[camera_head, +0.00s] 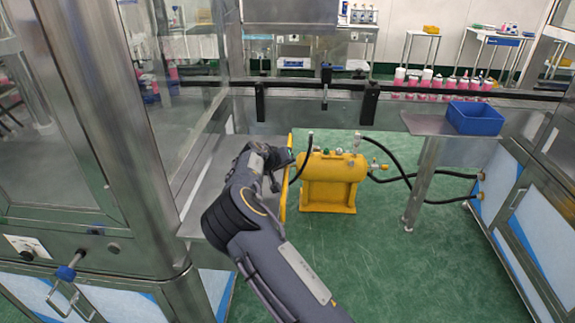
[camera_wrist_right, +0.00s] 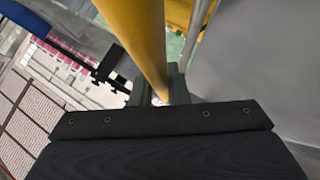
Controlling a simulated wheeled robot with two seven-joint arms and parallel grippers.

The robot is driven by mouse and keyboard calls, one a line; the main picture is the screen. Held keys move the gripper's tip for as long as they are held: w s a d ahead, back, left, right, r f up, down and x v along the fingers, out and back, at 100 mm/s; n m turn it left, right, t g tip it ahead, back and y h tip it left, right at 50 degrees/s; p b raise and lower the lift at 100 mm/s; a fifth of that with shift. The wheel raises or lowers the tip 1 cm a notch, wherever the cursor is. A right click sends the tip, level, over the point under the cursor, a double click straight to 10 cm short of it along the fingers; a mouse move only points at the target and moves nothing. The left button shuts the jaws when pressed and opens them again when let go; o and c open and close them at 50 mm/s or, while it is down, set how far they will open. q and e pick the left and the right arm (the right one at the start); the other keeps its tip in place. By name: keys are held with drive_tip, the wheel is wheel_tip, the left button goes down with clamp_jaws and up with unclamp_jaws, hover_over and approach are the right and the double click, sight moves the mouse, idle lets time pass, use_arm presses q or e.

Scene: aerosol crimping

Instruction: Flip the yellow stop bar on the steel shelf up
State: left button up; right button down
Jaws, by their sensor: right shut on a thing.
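The yellow stop bar (camera_head: 285,195) shows in the head view at the right edge of the steel shelf (camera_head: 207,185), partly behind my right arm. My right gripper (camera_head: 281,162) is at the bar, its fingers small and partly hidden there. In the right wrist view the yellow bar (camera_wrist_right: 139,38) runs from the top edge down between the fingers of my right gripper (camera_wrist_right: 162,90). That gripper is shut on the bar. The bar's far end is cut off in the wrist view. My left gripper is in neither view.
A yellow tank (camera_head: 332,180) with black hoses stands just right of the bar. A steel-framed glass cabinet (camera_head: 100,130) is on the left. A small table (camera_head: 425,124) with a blue bin (camera_head: 474,118) is at the right. The green floor in front of the tank is clear.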

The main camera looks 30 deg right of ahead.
drive_tip(key=c, duration=1.4)
unclamp_jaws()
drive_tip(key=shift+f, duration=0.1)
drive_tip(key=b+v, duration=0.1)
drive_tip(key=v, duration=0.6)
drive_tip(key=shift+w+b, duration=0.1)
drive_tip(key=shift+b, duration=0.25)
drive_tip(key=shift+s+a+r, duration=0.25)
drive_tip(key=shift+r, duration=0.05)
